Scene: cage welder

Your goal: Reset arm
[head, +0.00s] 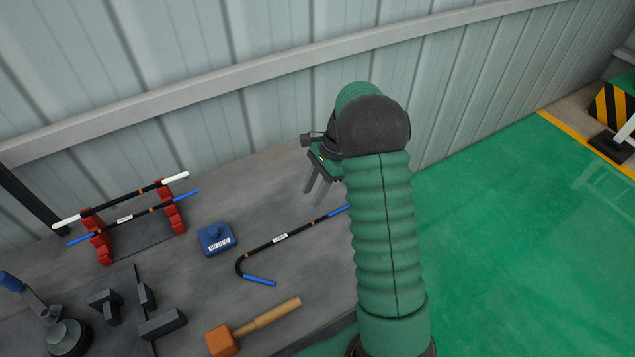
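My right arm, in a green ribbed sleeve, rises from the bottom of the head view over the table's right end. My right gripper (318,188) hangs above the table near the wall, with its fingers pointing down. The two grey fingers look a little apart and nothing shows between them. A bent black rod (285,235) with blue ends lies on the table below it, its right end reaching the edge of my arm's outline. The gripper looks clear of the rod. My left gripper is not in view.
The grey table (225,280) holds a red rack (103,248) with two rods, a blue block (216,239), a mallet (222,341), dark fixture blocks (162,324) and a blue-handled lever tool (68,336). A corrugated wall (230,120) stands behind. Green floor (510,230) lies open at right.

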